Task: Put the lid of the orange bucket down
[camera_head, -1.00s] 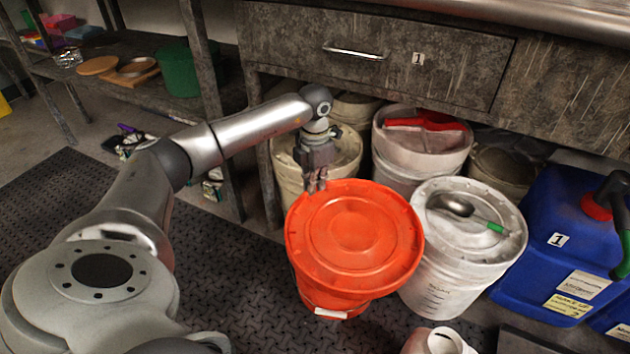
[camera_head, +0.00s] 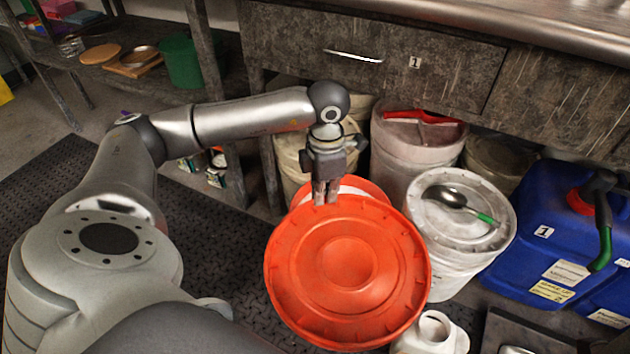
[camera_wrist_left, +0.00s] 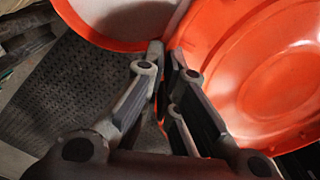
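The orange lid (camera_head: 347,268) is off its bucket and held by its far rim, tilted, in front of and above the orange bucket. It also fills the right of the left wrist view (camera_wrist_left: 265,75). My left gripper (camera_head: 325,199) is shut on the lid's rim, its fingers pointing down. The orange bucket (camera_head: 371,188) shows behind the lid, with part of its rim and pale inside visible; its rim also shows at the top of the left wrist view (camera_wrist_left: 90,33). The lid hides most of the bucket. My right gripper is not in view.
A white bucket (camera_head: 452,270) with a spoon (camera_head: 447,196) on its lid stands close on the right. Blue canisters (camera_head: 540,225) stand farther right. A white jug (camera_head: 433,333) is at the front. The dark floor mat (camera_head: 215,235) on the left is clear.

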